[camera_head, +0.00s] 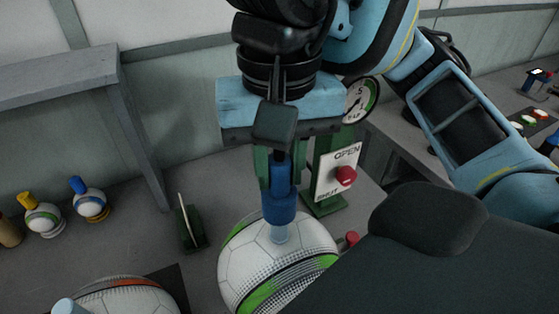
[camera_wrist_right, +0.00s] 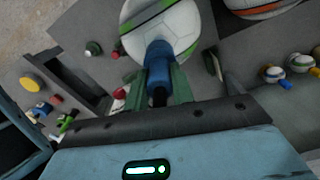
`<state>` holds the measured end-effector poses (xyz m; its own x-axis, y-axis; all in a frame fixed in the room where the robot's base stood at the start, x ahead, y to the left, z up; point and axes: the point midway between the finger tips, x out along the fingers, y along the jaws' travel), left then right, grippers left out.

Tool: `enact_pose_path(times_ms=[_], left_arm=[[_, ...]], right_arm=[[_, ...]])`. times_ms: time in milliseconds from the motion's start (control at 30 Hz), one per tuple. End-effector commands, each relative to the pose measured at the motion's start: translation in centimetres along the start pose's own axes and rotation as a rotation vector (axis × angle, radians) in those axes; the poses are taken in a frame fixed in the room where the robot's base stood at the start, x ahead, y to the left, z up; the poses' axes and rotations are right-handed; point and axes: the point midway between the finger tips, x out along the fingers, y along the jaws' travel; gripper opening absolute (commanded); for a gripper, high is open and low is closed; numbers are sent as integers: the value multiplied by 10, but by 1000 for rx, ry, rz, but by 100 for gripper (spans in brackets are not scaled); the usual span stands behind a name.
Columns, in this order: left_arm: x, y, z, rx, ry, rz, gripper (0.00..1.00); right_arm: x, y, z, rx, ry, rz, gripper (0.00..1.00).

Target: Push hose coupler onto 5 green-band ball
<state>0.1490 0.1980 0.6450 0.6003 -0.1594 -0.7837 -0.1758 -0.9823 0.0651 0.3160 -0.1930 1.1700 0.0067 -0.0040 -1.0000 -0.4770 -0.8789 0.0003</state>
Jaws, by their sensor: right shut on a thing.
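The green-band ball (camera_head: 300,262), white with green and black bands, rests at the bottom middle of the head view. It also shows at the top of the right wrist view (camera_wrist_right: 172,32). My right gripper (camera_head: 284,182) points down above the ball, its green fingers shut on the blue hose coupler (camera_head: 280,205). The coupler is roughly upright. My left gripper is not in view.
An orange-band ball (camera_head: 125,297) lies at the lower left. A panel marked OPEN and SHUT with a red knob (camera_head: 346,176) and a round gauge (camera_head: 366,100) stand behind the gripper. Small capped balls (camera_head: 90,203) and a grey frame (camera_head: 130,120) are at the left.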

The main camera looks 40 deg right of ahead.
Motion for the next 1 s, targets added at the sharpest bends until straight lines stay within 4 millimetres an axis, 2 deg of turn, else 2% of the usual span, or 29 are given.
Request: enact_pose_path(times_ms=[267,1000], left_arm=[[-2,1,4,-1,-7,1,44],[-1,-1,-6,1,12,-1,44]], right_arm=[[0,0,0,0,0,0,1],[0,0,0,0,1,-1,1]])
